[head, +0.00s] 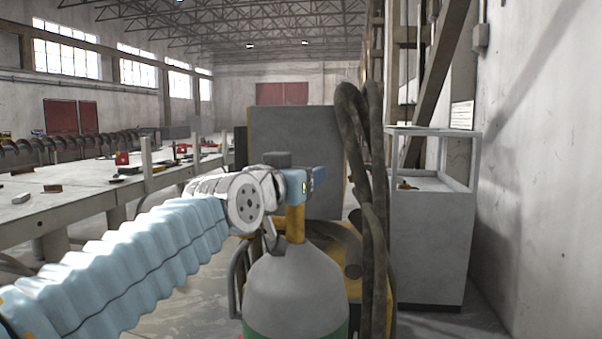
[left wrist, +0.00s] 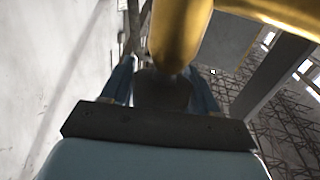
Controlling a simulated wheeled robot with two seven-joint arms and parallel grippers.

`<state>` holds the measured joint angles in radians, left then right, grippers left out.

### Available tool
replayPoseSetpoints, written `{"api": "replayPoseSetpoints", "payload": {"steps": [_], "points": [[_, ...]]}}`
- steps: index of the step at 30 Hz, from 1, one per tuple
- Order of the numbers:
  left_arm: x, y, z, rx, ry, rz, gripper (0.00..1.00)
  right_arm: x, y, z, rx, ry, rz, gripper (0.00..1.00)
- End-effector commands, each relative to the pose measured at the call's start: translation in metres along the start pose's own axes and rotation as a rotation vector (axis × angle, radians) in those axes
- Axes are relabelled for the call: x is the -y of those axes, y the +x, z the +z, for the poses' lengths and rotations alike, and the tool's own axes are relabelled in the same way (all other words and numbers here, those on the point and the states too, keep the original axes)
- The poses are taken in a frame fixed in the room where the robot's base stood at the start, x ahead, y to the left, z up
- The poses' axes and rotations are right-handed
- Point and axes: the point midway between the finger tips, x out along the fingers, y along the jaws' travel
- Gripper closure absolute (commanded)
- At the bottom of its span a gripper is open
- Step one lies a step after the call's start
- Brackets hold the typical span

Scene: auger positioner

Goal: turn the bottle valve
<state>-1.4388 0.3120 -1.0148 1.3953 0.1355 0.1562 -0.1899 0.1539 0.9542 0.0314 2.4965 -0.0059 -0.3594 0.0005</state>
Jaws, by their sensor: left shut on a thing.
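A grey gas bottle (head: 293,288) with a green band stands upright at the lower middle of the head view. Its gold valve body (head: 295,223) rises from the neck and shows large at the top of the left wrist view (left wrist: 180,35). My left gripper (head: 312,180) is at the top of the valve, its arm coming in from the left. In the left wrist view its two blue fingers are shut on a dark rounded valve knob (left wrist: 162,92) between them. In the head view the gripper covers the held part. My right gripper is not in view.
Thick dark hoses (head: 372,190) hang just right of the bottle. A grey panel (head: 296,150) stands behind it. A grey cabinet (head: 428,245) is by the right wall. A long workbench (head: 75,200) with small items lies on the left, with open floor between it and the bottle.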

Motion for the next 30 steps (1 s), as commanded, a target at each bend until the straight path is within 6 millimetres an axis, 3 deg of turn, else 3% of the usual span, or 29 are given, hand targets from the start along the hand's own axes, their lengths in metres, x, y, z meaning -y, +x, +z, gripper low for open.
{"api": "replayPoseSetpoints", "payload": {"steps": [13,30], "points": [[0.003,0.000,0.005,0.001,0.005,-0.259,0.71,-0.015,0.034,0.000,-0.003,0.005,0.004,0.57],[0.006,-0.001,0.003,0.007,-0.004,-0.360,0.71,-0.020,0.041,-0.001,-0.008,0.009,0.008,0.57]]}}
